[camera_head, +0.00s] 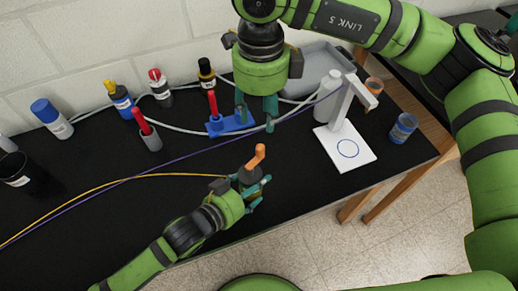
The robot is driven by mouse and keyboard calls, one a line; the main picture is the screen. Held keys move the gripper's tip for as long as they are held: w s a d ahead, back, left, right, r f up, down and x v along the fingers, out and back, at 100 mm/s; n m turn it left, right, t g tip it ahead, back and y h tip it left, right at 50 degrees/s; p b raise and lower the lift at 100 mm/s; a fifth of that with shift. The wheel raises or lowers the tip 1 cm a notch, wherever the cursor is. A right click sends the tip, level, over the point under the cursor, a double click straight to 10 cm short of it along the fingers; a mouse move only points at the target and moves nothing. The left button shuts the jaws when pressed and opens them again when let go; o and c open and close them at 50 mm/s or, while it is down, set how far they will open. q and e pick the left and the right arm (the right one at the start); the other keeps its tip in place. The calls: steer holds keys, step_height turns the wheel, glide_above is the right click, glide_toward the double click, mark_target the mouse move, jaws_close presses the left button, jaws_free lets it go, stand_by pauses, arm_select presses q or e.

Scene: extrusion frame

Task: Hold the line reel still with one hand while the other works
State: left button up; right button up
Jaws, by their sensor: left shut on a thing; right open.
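The line reel (248,176) is a small dark body with an orange crank (256,157) on top, near the front of the black table. A yellow line (160,175) runs from it to the left edge. My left gripper (260,191) is shut on the reel, its teal fingers at the right side; the hand hides much of the body. My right gripper (256,114) is open, pointing down behind the reel. It is beside a blue base (229,124) with a red-topped post; I cannot tell whether they touch.
A white stand (345,147) with a blue circle on its plate stands at the right, near a blue jar (403,128). Several bottles line the wall. A grey tray (308,66) lies behind. A purple line (190,156) crosses the table. The left front is fairly clear.

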mark_target(260, 147)
step_height(260, 147, down, 12)
steer(key=m, duration=0.6)
stand_by(0.4)
jaws_close()
